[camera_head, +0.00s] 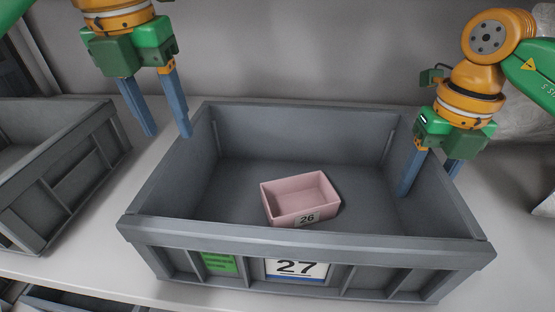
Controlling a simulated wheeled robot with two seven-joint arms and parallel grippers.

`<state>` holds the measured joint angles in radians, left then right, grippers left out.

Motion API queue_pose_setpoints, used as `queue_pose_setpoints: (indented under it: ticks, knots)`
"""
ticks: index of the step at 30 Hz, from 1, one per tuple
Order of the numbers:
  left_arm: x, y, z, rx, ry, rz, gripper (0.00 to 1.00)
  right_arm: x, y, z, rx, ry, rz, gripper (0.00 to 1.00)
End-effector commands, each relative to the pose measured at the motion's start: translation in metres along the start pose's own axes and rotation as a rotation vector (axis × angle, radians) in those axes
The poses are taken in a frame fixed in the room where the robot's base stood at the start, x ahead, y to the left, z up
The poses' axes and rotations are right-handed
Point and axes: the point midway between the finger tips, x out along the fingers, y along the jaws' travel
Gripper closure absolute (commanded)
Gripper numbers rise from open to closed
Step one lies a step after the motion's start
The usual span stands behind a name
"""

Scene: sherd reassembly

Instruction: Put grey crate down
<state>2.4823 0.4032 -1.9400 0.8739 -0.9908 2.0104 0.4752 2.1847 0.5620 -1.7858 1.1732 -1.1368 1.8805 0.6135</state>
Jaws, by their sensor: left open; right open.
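The grey crate (310,244) labelled 27 rests on a pale shelf surface in the middle of the view. A small pink box (300,198) labelled 26 sits inside it on its floor. My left gripper (168,134) is open and empty at the crate's left wall; its blue fingers point down, one outside the wall and one near the rim. Whether they touch the crate is unclear. My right gripper (430,178) is open at the right wall, with one finger inside the crate and the other outside, its tip partly hidden behind the wall.
Another grey crate (85,170) stands to the left, with a gap of bare pale shelf (130,190) between. The edge of a further crate (60,300) shows at the lower left. A grey wall (320,50) is behind. A pale lumpy shape (535,110) lies at the right.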

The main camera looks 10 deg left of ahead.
Motion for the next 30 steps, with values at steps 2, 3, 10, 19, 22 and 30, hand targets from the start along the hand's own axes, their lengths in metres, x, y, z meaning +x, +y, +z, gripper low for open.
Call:
queue_pose_setpoints:
  ticks: [2, 3, 10, 19, 22, 30]
  knots:
    - [-0.003, 0.0, 0.0, 0.0, -0.004, 0.0, 0.48, -0.003, 0.0, 0.0, 0.001, -0.001, 0.0, 0.48]
    - [-0.003, 0.0, 0.0, 0.0, -0.004, 0.0, 0.48, -0.008, 0.0, 0.0, 0.001, -0.002, -0.001, 0.48]
    - [-0.003, 0.0, 0.0, 0.0, -0.003, 0.0, 0.48, -0.054, 0.0, -0.002, 0.003, 0.006, -0.005, 0.48]
    - [-0.003, 0.0, 0.0, 0.0, -0.003, 0.0, 0.48, -0.073, -0.001, -0.002, 0.002, 0.004, 0.0, 0.48]
    - [-0.003, 0.0, 0.0, 0.0, -0.003, 0.0, 0.48, -0.075, -0.001, -0.002, 0.0, -0.003, 0.001, 0.48]
    - [-0.003, 0.0, 0.0, 0.0, -0.003, 0.0, 0.48, -0.076, -0.001, -0.002, 0.0, -0.003, 0.001, 0.48]
